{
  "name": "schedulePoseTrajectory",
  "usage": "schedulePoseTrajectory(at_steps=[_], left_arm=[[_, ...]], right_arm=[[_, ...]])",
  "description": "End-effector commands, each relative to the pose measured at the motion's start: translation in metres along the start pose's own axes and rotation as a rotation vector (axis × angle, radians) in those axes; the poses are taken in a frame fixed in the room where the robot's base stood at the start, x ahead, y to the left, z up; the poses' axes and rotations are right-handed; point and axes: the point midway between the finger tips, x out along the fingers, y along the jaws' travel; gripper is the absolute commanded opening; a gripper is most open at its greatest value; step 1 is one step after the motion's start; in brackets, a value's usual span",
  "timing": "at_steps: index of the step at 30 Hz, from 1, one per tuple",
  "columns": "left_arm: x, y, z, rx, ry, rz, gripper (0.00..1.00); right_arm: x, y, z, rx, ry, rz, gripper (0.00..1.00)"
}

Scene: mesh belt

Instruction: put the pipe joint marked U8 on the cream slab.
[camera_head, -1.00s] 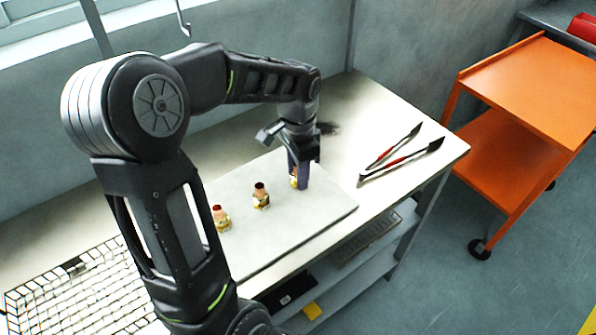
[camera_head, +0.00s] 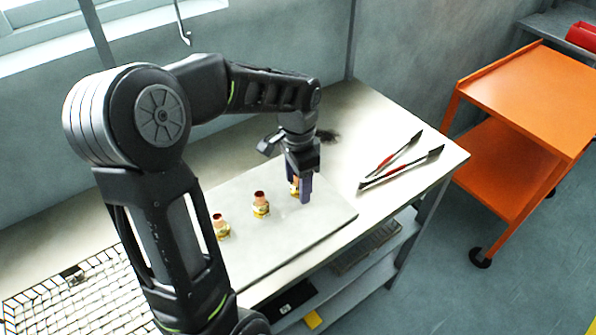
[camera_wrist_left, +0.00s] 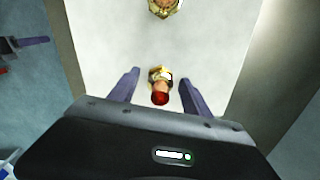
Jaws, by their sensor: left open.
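The pale cream slab (camera_head: 328,215) lies on the bench in the head view. Three brass pipe joints with copper tops stand upright on it in a row: one at the left (camera_head: 221,226), one in the middle (camera_head: 260,204) and one at the right (camera_head: 295,186). Their marks are too small to read, so I cannot tell which is U8. My left gripper (camera_head: 301,192) is open and low over the right joint, partly hiding it. In the left wrist view this joint (camera_wrist_left: 160,82) stands between the open fingers (camera_wrist_left: 160,84), and another joint (camera_wrist_left: 165,6) shows beyond.
Tongs with red grips (camera_head: 400,168) lie on the bench right of the slab. A wire mesh belt (camera_head: 75,290) is at the left. An orange cart (camera_head: 530,90) stands off to the right. The bench between slab and tongs is clear.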

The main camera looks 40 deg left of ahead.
Motion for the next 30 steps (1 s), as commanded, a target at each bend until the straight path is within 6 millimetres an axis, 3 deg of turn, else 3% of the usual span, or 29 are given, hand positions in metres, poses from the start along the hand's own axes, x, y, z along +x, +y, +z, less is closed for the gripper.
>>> schedulePoseTrajectory(at_steps=[5, 19, 24, 30], left_arm=[[-0.017, -0.001, -0.001, 0.000, 0.004, -0.003, 0.56], [-0.106, -0.001, -0.001, 0.000, 0.003, -0.002, 0.56], [-0.121, 0.000, -0.001, 0.001, 0.002, -0.001, 0.56], [-0.122, 0.000, 0.000, 0.001, 0.001, 0.000, 0.56]], right_arm=[[0.000, 0.000, 0.000, 0.000, 0.000, 0.000, 0.29], [0.003, 0.001, 0.000, -0.001, 0.001, -0.001, 0.29], [0.004, 0.001, 0.000, -0.001, 0.001, -0.001, 0.29], [0.004, 0.001, -0.001, -0.001, 0.001, -0.001, 0.29]])
